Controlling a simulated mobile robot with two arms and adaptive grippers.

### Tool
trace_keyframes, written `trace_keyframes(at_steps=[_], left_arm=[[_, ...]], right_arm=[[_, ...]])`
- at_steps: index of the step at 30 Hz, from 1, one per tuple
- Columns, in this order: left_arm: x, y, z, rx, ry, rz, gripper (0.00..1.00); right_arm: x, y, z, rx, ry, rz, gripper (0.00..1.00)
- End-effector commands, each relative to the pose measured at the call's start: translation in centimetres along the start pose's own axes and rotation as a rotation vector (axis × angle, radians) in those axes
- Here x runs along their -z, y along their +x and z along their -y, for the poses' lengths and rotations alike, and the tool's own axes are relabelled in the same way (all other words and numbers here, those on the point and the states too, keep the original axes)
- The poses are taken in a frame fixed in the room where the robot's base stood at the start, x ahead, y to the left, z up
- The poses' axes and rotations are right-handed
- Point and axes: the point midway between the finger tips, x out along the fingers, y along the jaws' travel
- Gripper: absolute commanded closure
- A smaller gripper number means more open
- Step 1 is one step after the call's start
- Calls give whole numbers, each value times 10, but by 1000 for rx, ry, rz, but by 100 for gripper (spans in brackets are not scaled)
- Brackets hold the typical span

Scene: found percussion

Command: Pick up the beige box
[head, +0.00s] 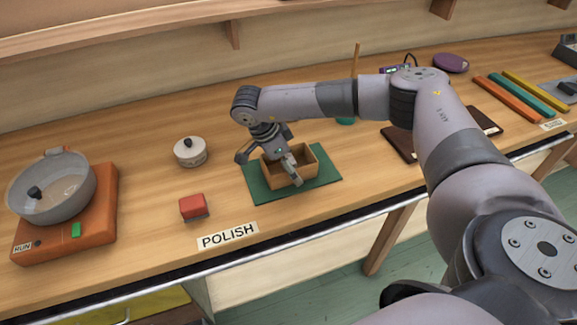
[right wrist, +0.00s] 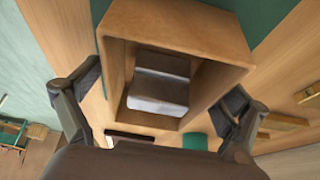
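The beige box (head: 309,166), an open-topped wooden box, sits on a dark green mat (head: 262,191) in the middle of the bench. In the right wrist view the box (right wrist: 222,38) fills the upper middle, with grey blocks (right wrist: 160,86) inside it. My right gripper (head: 270,166) is down at the box; its arm comes in from the right. In the right wrist view the fingers of this gripper (right wrist: 158,98) are spread wide, one towards each side of the box. Whether they touch its walls I cannot tell. My left gripper is not in view.
A red block (head: 193,207) and a white lidded pot (head: 190,152) stand left of the mat. A grey pan (head: 60,200) sits on an orange burner (head: 95,230) at far left. A dark brown tray (head: 398,143) lies to the right. A POLISH label (head: 228,236) lies near the front edge.

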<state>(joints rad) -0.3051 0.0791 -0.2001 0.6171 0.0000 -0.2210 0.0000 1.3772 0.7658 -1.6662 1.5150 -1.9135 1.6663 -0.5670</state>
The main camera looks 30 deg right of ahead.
Motion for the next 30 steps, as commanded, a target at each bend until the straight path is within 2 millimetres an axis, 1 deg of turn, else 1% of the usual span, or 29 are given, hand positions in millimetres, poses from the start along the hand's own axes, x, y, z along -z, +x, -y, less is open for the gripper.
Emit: trace_keyframes(at_steps=[2,10,23,30], left_arm=[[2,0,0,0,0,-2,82],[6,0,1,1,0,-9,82],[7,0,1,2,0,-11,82],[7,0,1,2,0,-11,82]], right_arm=[[0,0,0,0,0,0,13],[0,0,0,0,0,0,31],[0,-1,0,-1,0,0,60],[0,-2,0,1,1,1,60]])
